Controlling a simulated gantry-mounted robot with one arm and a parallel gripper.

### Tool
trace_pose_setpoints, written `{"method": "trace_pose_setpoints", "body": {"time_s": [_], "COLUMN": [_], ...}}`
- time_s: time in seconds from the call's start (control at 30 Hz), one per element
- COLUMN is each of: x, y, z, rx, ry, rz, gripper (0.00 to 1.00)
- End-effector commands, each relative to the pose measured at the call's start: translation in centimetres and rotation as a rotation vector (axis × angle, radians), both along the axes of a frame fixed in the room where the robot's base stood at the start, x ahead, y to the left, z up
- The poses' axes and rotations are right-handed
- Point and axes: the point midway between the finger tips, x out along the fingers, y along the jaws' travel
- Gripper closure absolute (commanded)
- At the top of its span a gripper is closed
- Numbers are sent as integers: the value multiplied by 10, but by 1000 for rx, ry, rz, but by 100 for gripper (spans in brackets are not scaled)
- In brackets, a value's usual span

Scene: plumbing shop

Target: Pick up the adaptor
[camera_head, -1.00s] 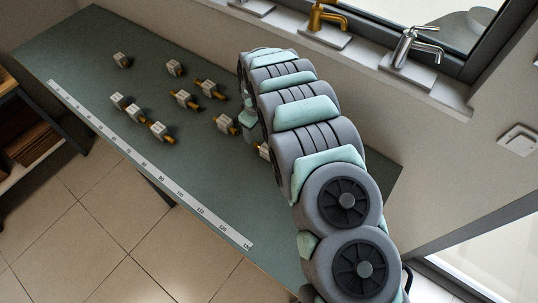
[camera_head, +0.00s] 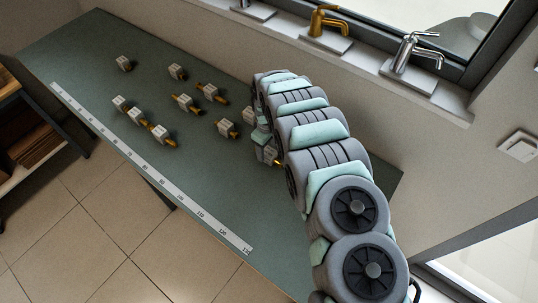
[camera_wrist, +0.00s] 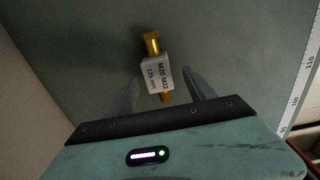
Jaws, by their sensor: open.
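In the wrist view, one adaptor (camera_wrist: 157,72) lies on the green table, a brass fitting with a white block label reading M20 M22. My gripper (camera_wrist: 160,88) is open, with one dark finger on each side of this adaptor; I see no contact. In the head view, an adaptor at my gripper (camera_head: 270,155) shows only partly beside the arm. Several similar adaptors lie on the table, among them one at the middle (camera_head: 187,102), one nearer the wall (camera_head: 211,92) and one at the front (camera_head: 160,134). Their labels are too small to read there.
A white ruler strip (camera_head: 150,165) runs along the front edge of the green table (camera_head: 110,45). Faucets stand on the window sill behind, one brass (camera_head: 326,22) and one chrome (camera_head: 412,52). The table's front right part is clear.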

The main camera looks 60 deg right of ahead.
Motion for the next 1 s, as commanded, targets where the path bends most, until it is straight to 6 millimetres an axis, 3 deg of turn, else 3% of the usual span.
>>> {"method": "trace_pose_setpoints", "body": {"time_s": [0.3,0.7,1.0], "x": [-5,-5,-5], "y": [0,-1,-1], "z": [-35,-45,-44], "rx": [6,2,2], "ry": [1,2,1], "rz": [0,-1,-1], "gripper": [36,36,61]}}
